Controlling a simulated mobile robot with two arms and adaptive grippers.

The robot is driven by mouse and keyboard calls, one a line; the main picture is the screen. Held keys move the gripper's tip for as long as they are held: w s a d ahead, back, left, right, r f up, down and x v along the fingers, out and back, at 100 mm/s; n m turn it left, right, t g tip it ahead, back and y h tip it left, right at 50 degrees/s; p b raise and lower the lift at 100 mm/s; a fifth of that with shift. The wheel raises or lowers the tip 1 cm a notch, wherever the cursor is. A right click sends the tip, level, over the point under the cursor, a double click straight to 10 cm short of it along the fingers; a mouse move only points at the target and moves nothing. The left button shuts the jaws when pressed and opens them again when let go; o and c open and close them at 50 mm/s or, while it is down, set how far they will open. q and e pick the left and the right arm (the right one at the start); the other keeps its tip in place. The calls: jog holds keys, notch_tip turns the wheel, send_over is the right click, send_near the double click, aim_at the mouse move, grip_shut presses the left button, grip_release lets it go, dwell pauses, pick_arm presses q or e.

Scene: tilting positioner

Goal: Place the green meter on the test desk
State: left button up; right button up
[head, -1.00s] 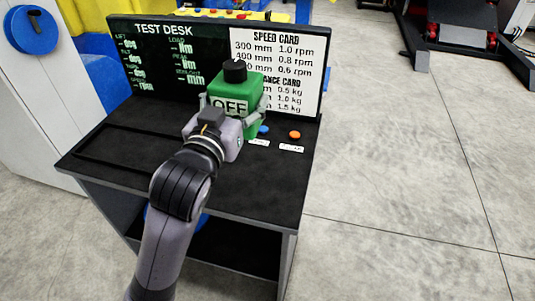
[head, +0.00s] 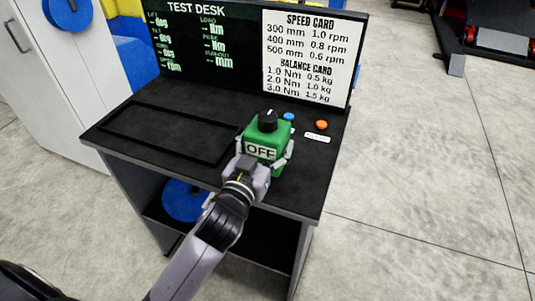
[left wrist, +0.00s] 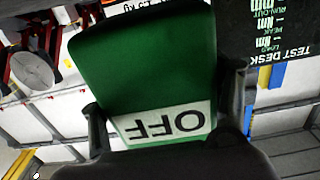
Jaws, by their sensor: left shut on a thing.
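The green meter (head: 262,137) has a black knob on top and a white label reading OFF. My left gripper (head: 264,158) is shut on it, one finger on each side. The meter is upright over the front right part of the test desk (head: 196,171); I cannot tell whether its base touches the black top. In the left wrist view the meter (left wrist: 150,62) fills the middle, its label upside down, between the fingers of my left gripper (left wrist: 168,125). My right gripper is not in view.
A blue button (head: 288,117) and an orange button (head: 321,125) with small labels sit behind and right of the meter. A screen with a white card (head: 312,55) stands at the back. An outlined rectangle (head: 165,134) on the left of the top is empty. A blue disc (head: 184,200) lies on the shelf below.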

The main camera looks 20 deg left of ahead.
pick_arm(q)
jog(key=shift+f, duration=1.4)
jog(key=shift+f+b, duration=0.2)
jog(key=shift+b, duration=0.1)
jog(key=o, duration=1.5)
jog(key=shift+c, duration=0.2)
jog(key=shift+r, duration=0.1)
